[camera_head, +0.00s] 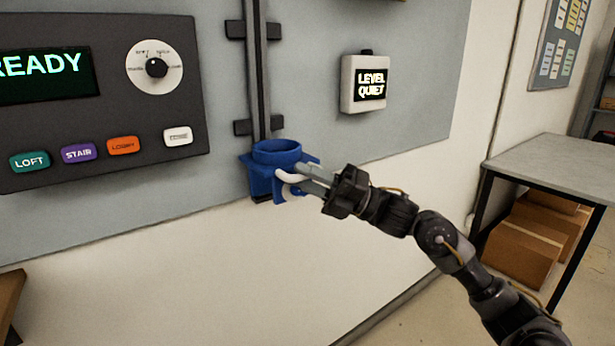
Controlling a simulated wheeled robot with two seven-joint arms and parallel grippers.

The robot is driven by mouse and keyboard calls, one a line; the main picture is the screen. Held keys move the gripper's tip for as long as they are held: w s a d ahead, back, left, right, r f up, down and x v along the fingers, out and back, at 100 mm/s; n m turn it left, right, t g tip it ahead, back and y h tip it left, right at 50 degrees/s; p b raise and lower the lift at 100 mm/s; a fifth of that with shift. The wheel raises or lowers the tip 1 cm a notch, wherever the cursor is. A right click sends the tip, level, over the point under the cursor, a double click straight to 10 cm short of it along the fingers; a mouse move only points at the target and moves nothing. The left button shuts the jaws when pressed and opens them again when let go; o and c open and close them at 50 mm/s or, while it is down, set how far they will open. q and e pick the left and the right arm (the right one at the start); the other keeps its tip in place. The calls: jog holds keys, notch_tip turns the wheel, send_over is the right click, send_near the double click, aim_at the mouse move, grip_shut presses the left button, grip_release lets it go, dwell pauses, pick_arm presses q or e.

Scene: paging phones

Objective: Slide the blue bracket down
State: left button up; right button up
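The blue bracket (262,178) sits around the lower end of a dark vertical rail (256,75) on the grey wall panel. It has a round, open-topped ring and a pale curved handle (287,177) on its right side. A short bit of the rail's end shows just below it. My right gripper (306,179) reaches in from the right, with its fingertips at the pale handle. Whether the fingers are closed on the handle or only around it cannot be told. My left gripper is not in view.
A dark control panel (100,110) with a READY display, a dial and several coloured buttons is left of the rail. A grey table (555,165) with cardboard boxes (522,250) beneath stands at far right.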

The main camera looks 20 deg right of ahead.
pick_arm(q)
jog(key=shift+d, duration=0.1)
pick_arm(e)
jog(key=shift+w+d, duration=0.1)
jog(key=shift+d, duration=0.15)
